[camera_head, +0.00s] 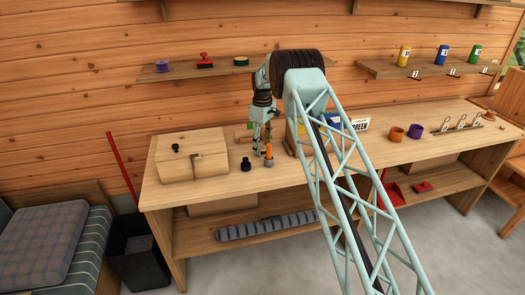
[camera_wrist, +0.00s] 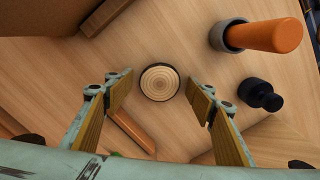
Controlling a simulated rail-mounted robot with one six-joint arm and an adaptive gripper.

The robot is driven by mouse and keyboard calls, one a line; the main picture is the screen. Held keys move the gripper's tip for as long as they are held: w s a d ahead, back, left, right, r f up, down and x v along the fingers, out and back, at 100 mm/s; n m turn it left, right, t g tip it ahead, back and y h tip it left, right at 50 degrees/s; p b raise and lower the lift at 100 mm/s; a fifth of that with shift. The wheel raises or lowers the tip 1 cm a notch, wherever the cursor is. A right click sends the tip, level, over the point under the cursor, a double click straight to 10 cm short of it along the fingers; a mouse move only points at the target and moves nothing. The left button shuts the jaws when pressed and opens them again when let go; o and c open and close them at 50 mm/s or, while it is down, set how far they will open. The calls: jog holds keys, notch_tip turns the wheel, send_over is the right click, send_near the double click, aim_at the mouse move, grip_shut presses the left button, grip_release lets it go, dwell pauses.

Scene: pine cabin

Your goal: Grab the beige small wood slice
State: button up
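The beige small wood slice (camera_wrist: 159,80) is a round disc with pale growth rings and a dark bark rim. It lies on the workbench in the wrist view. My gripper (camera_wrist: 157,92) is open, with one finger on each side of the slice in the picture and a visible gap to it on both sides. The slice looks farther from the camera than the fingers, and I see no contact. In the head view my gripper (camera_head: 257,145) points down over the bench, and I cannot make out the slice there.
An orange-handled tool in a grey holder (camera_wrist: 262,36) and a black knobbed piece (camera_wrist: 260,96) stand right of the slice. A wooden stick (camera_wrist: 130,128) lies near the left finger. In the head view, a wooden box (camera_head: 193,160) sits left on the workbench (camera_head: 315,175).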

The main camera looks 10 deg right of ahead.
aim_at(263, 148)
jog(key=c, duration=0.7)
jog(key=shift+r, duration=0.15)
notch_tip(263, 148, up, 10)
jog(key=shift+p, duration=0.35)
dwell(0.6)
